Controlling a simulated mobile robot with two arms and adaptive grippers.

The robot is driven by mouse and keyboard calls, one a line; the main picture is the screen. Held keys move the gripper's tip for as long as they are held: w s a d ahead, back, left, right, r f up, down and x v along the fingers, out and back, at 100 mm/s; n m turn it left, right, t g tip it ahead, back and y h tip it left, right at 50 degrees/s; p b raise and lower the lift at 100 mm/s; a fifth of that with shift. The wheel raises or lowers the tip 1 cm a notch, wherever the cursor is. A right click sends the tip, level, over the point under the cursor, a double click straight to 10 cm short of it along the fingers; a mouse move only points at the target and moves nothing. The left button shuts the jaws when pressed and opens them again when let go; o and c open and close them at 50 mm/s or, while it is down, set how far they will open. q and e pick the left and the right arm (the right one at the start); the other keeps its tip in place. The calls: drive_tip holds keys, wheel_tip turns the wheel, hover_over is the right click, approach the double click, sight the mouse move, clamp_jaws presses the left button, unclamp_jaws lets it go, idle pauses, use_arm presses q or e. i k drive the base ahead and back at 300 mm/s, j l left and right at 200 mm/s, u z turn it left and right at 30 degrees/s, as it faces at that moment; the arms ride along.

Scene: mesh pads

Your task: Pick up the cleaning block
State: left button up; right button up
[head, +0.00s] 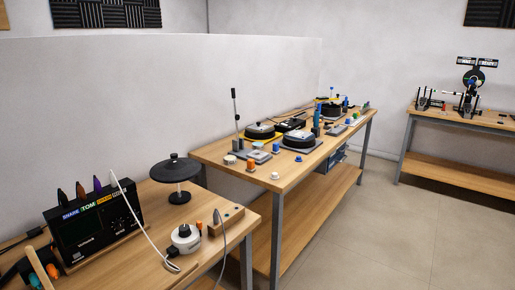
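I cannot single out the cleaning block for certain at this size. A small pale grey block-like item (259,156) lies near the left end of the middle workbench (300,174), among several small pieces. It could be the block, but its details are too small to tell. Neither of my grippers shows in the head view.
The middle bench also carries round dark pads (298,140) and an upright rod (236,115). The nearer bench holds a black module (95,228), a cymbal pad (175,169) and cables. A third bench (470,121) stands right. The floor (390,225) between is clear.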

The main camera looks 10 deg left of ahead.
sight(275, 149)
drive_tip(key=i+l, duration=0.25)
drive_tip(key=i, duration=0.25)
drive_tip(key=i+l, duration=0.25)
drive_tip(key=i, duration=0.25)
